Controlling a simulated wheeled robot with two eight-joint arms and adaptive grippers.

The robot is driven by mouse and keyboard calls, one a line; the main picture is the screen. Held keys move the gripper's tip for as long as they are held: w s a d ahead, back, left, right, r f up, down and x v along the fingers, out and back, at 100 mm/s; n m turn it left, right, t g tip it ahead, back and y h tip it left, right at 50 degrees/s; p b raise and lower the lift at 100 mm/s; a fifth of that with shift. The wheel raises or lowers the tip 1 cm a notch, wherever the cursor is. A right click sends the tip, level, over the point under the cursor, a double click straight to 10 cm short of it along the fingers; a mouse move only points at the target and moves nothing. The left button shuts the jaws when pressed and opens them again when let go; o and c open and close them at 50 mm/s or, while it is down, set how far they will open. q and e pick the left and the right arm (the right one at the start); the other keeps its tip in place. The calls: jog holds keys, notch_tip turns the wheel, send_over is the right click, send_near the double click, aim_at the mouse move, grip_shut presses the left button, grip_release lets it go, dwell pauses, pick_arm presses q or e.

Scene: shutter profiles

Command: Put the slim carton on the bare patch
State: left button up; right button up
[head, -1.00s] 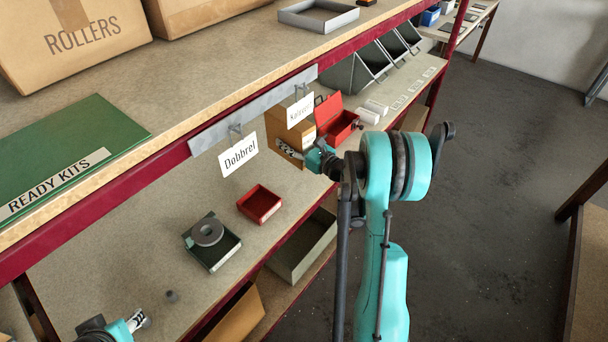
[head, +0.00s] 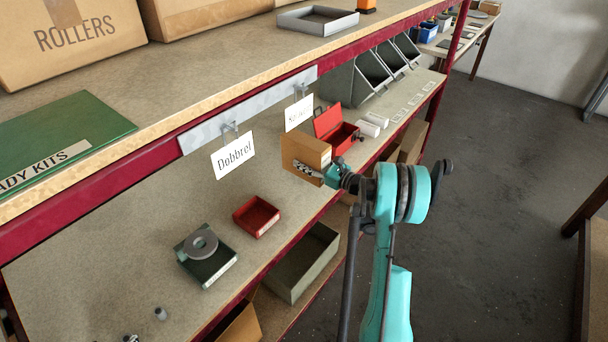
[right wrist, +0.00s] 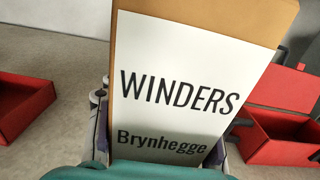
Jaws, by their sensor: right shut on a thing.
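The slim carton (head: 312,149), brown with a pale label, is held upright by my right gripper (head: 308,171) over the lower shelf, near its front edge. Its label reads WINDERS, Brynhegge in the right wrist view (right wrist: 175,85), where the fingers lie on both sides of its lower part. The head view does not settle whether its base touches the shelf. A bare stretch of lower shelf (head: 277,193) lies between the red tray (head: 256,216) and the carton. Only a sliver of my left gripper (head: 130,339) shows at the bottom edge.
An open red box (head: 340,131) and white rolls (head: 372,124) stand right of the carton. Hanging cards, one reading Dobbrel (head: 234,158), hang in front of the shelf. A dark tray with a grey ring (head: 203,243) sits left of the red tray.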

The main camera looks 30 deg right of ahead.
jog(key=shift+w+a+f, duration=0.25)
jog(key=shift+w+f, duration=0.1)
jog(key=shift+w, duration=0.15)
notch_tip(320, 180, down, 4)
jog(key=shift+f+b, duration=0.1)
jog(key=shift+b, duration=1.1)
jog(key=shift+r, duration=0.2)
jog(key=o, duration=1.7)
jog(key=shift+f, duration=0.1)
